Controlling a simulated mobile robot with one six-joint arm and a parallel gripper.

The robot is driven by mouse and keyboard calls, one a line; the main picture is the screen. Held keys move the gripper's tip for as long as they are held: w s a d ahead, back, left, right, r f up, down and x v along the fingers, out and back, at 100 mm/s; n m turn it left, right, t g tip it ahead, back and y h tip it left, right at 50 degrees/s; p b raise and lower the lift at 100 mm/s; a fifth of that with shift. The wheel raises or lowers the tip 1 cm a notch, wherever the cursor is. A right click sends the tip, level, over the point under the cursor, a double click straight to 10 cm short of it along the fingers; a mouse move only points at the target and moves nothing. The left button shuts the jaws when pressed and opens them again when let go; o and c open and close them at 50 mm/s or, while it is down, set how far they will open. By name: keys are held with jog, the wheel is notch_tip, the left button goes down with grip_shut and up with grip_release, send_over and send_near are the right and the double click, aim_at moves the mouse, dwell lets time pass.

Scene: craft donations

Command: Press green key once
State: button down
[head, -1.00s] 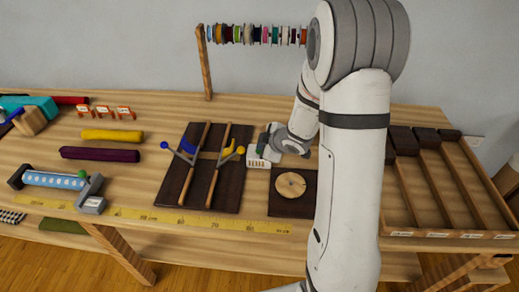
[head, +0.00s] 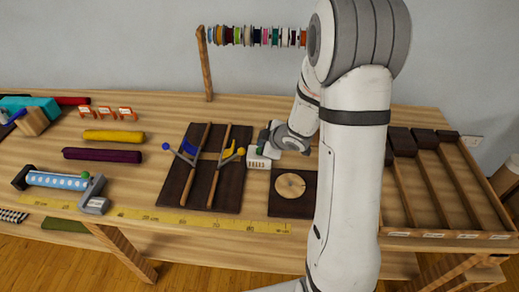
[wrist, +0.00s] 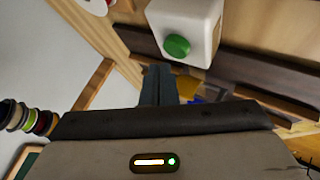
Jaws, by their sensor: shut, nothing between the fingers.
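The green key (wrist: 177,46) is a round green button on the face of a white box (wrist: 190,18) in the wrist view. In the head view the white box (head: 257,162) stands on the table, right of the dark board, partly covered by my gripper (head: 264,138). In the wrist view my gripper (wrist: 158,72) is shut and empty. Its fingertips appear close to the key, just below and left of it in the picture. I cannot tell whether they touch it.
A dark board (head: 231,190) with sticks and blue and yellow levers lies left of the box. A dark square with a round wooden disc (head: 291,185) lies in front to the right. A yellow ruler strip (head: 190,219) runs along the front edge. A compartment tray (head: 440,234) is at right.

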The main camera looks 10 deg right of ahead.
jog(key=shift+r+p, duration=2.3)
jog(key=shift+r, duration=0.2)
jog(key=shift+f, duration=0.1)
